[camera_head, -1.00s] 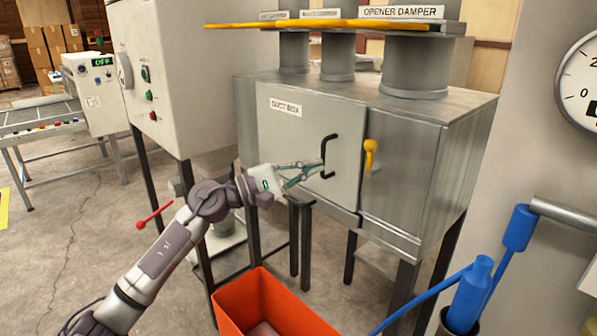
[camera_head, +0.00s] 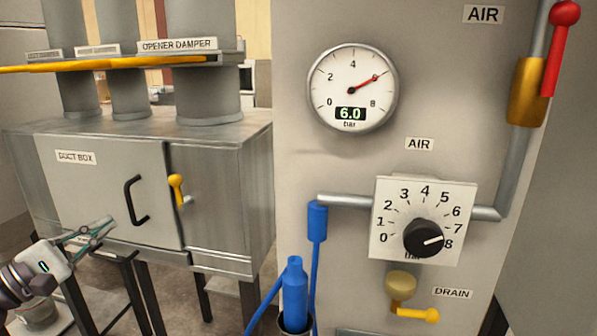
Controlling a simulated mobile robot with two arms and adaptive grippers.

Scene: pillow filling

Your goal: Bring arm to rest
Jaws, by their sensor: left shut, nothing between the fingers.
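My left gripper (camera_head: 98,232) is at the lower left of the head view, in front of the duct box. Its fingers point right and are shut with nothing between them. The fingertips are below and left of the black handle on the duct box door (camera_head: 105,195) and look apart from it. The door is shut. My right gripper is out of view.
The yellow latch (camera_head: 177,188) is beside the door. To the right, the air panel carries a gauge (camera_head: 352,88) reading 6.0, a black dial (camera_head: 424,238), a red lever (camera_head: 562,45) and a yellow drain valve (camera_head: 415,314). A blue hose tool (camera_head: 294,295) stands below.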

